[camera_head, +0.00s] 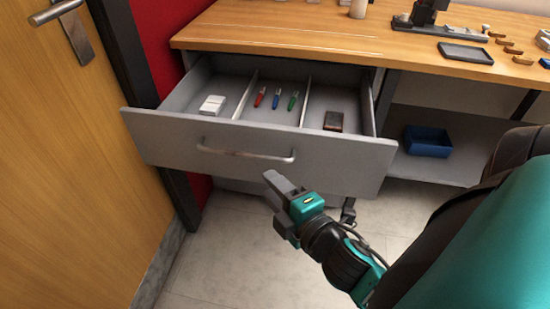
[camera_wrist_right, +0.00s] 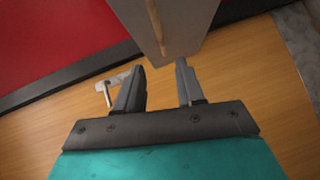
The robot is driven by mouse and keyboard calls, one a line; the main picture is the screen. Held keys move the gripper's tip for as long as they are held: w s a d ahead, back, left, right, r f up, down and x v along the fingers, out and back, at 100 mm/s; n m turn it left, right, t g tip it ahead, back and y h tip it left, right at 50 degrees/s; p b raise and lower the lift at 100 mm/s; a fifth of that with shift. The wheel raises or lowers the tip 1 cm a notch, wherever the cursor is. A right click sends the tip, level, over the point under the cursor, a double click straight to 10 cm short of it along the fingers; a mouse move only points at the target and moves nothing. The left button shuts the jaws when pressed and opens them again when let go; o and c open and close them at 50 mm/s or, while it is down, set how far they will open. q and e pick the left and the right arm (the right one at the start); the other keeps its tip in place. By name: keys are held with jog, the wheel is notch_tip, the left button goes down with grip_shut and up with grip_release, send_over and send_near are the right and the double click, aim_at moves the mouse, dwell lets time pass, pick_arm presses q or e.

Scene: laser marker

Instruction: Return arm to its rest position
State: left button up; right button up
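My right gripper (camera_head: 274,187) is in front of the open grey drawer (camera_head: 160,140), just below its metal handle (camera_head: 245,154) in the head view, and apart from it. In the right wrist view the fingers of my right gripper (camera_wrist_right: 160,82) stand apart with nothing between them. The drawer's handle (camera_wrist_right: 155,22) and front lie beyond the fingertips there. My right arm (camera_head: 470,245) comes in from the right. My left gripper is in neither view.
The drawer holds a white block (camera_head: 212,105), red, blue and green markers (camera_head: 276,99) and a dark box (camera_head: 333,121). A wooden worktop (camera_head: 290,35) is above. A blue bin (camera_head: 428,141) sits on the shelf. A wooden door (camera_head: 60,170) is at left. Floor in front is clear.

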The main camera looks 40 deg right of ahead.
pick_arm(q)
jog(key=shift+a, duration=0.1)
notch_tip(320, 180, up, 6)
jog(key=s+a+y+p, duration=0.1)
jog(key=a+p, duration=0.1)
jog(key=p, duration=0.8)
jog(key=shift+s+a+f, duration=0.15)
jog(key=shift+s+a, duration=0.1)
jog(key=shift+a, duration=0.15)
pick_arm(e)
jog(key=s+a+f+m+g+y, duration=0.3)
jog(key=a+f+m+g, duration=0.2)
jog(key=m, duration=0.8)
jog(key=shift+a+f+g, duration=0.3)
jog(key=shift+a+f, duration=0.05)
jog(key=shift+a, duration=0.4)
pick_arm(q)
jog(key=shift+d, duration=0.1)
